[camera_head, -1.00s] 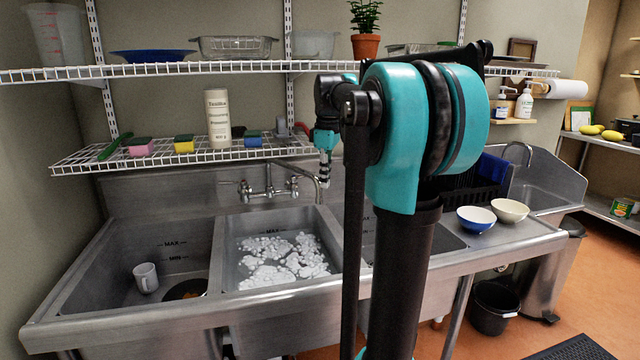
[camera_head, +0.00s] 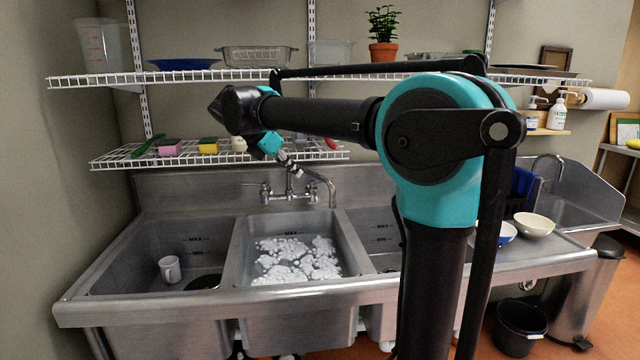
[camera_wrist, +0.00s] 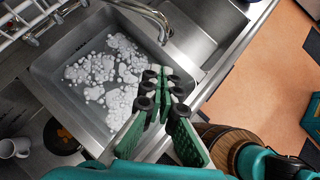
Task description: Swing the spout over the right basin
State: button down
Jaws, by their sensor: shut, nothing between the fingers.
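The metal spout (camera_head: 326,183) curves right from the two-handled tap on the sink's back wall. Its tip hangs near the back right of the foam-filled middle basin (camera_head: 352,255), close to the divider. The right basin (camera_head: 378,225) is partly hidden behind my arm. In the wrist view the spout (camera_wrist: 150,14) arches at the top, with the right basin (camera_wrist: 207,25) beside it. My gripper (camera_head: 297,172) is shut and empty, just left of the spout in the head view. In the wrist view my gripper (camera_wrist: 162,75) appears below the spout tip, apart from it in the picture.
A wire shelf (camera_head: 110,160) with sponges hangs above the tap, close to my gripper. A mug (camera_head: 170,268) stands in the left basin. Two bowls, one a cream bowl (camera_head: 534,225), sit on the right drainboard. A higher shelf (camera_head: 200,78) holds dishes and a plant.

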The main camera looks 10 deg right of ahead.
jog(key=w+d+r+x, duration=0.1)
jog(key=r+x, duration=0.1)
jog(key=x, duration=1)
jog(key=shift+w+d+f, duration=0.2)
jog(key=shift+d+f, duration=0.1)
jog(key=shift+d, duration=0.25)
jog(key=shift+d, duration=0.1)
jog(key=w+d+n+t, duration=0.1)
jog(key=w+d, duration=0.5)
jog(key=d, duration=0.2)
jog(key=w+d+n+y, duration=0.1)
jog(key=w+d+n, duration=0.1)
jog(key=w+d, duration=0.3)
jog(key=d, duration=0.4)
jog(key=shift+w+d+t, duration=0.15)
jog(key=shift+w+t, duration=0.25)
